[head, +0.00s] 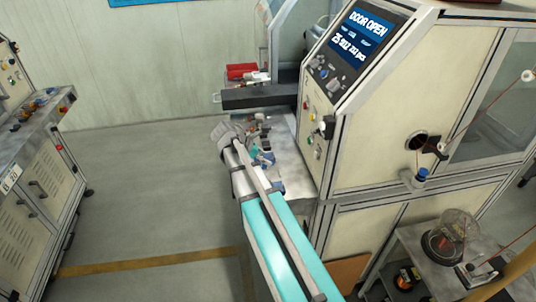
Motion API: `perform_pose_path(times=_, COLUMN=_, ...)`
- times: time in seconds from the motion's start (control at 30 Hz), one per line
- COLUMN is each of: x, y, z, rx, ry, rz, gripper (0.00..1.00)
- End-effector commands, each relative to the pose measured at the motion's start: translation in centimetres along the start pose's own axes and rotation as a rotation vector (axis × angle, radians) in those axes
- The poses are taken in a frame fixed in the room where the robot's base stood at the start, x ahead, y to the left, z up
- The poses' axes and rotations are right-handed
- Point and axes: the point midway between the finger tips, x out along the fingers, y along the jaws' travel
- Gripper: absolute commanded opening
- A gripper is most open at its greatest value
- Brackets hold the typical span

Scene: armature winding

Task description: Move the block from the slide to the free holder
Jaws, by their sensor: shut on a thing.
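My arm reaches up from the bottom of the head view to the small metal worktop (288,150) at the left side of the winding machine. My gripper (262,157) is at its far end, low over this worktop, and partly hidden by my arm. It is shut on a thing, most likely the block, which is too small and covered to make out. Small fittings (262,122) stand beyond the gripper. I cannot tell which of them is the slide or the free holder.
The winding machine (400,110) with a "DOOR OPEN" screen (360,35) stands close at the right. A dark beam (258,97) juts out behind the worktop, with a red box (241,71) beyond. A control cabinet (40,165) stands left; the floor between is clear.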

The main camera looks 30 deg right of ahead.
Motion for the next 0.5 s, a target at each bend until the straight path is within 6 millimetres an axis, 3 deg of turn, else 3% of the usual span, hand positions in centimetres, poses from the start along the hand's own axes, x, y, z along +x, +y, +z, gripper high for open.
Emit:
perform_pose_path(times=0.2, x=1.3, y=0.7, z=1.9, rx=0.083, ry=-0.012, rz=-0.080, gripper=0.06)
perform_pose_path(times=0.5, x=1.5, y=0.6, z=2.1, rx=0.093, ry=-0.014, rz=-0.088, gripper=0.06)
